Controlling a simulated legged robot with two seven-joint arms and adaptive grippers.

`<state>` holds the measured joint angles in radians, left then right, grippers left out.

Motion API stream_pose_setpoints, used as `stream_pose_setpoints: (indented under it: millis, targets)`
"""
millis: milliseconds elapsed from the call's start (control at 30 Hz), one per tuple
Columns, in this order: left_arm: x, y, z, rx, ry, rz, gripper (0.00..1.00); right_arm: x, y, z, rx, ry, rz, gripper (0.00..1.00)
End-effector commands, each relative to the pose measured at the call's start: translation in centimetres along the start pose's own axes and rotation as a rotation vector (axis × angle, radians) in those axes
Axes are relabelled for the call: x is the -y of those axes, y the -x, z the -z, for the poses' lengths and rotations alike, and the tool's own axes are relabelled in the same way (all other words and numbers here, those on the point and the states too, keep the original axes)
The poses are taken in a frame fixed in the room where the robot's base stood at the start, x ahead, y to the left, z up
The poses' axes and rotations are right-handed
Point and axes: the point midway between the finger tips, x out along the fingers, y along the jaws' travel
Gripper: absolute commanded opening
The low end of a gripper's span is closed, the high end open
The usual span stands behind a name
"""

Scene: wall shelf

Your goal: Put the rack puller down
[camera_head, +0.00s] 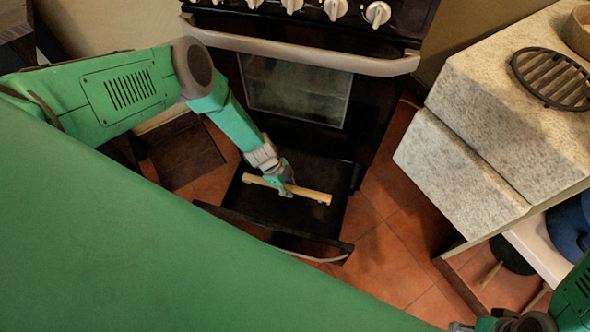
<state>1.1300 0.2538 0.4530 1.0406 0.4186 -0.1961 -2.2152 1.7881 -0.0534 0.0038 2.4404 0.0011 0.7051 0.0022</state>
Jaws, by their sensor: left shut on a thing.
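The rack puller (317,195) is a light wooden stick. My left gripper (284,187) is shut on it near its middle. The stick lies roughly level across the open black drawer (262,208) under the oven. I cannot tell whether it touches the drawer floor or hangs just above it. My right arm shows only at the bottom right corner, where parts of my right gripper (505,324) are cut off by the edge.
The black oven (296,90) with its closed door and long handle (300,55) stands behind the drawer. A stone-topped counter (500,110) with a round black grate (552,79) is at right. Tiled floor (385,262) is clear right of the drawer.

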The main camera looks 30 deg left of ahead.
Motion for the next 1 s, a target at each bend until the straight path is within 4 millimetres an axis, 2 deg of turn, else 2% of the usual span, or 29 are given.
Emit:
stream_pose_setpoints:
  millis: [33, 133, 367, 633, 867, 1000]
  targets:
    - [0.0, -1.7, -0.9, -0.001, 0.002, 0.001, 0.00, 0.1, -1.8, -0.1, 0.000, 0.001, 0.001, 0.40]
    - [0.1, -2.9, -1.3, -0.001, 0.001, 0.001, 0.00, 0.1, -3.1, -0.1, -0.001, 0.002, 0.001, 0.40]
    - [0.1, -4.2, -1.6, 0.006, 0.000, 0.002, 0.00, 0.1, -4.6, -0.2, -0.001, 0.002, 0.001, 0.40]
    - [0.1, -8.7, -3.5, 0.005, 0.000, 0.001, 0.00, 0.1, -7.4, -0.4, -0.001, 0.001, 0.000, 0.40]
    - [0.1, -10.4, -4.4, 0.002, 0.000, 0.002, 0.00, 0.1, -8.5, -0.4, -0.001, 0.002, 0.001, 0.40]
    - [0.1, -12.2, -5.0, 0.004, 0.000, 0.000, 0.00, 0.1, -9.8, -0.5, -0.001, 0.002, 0.001, 0.40]
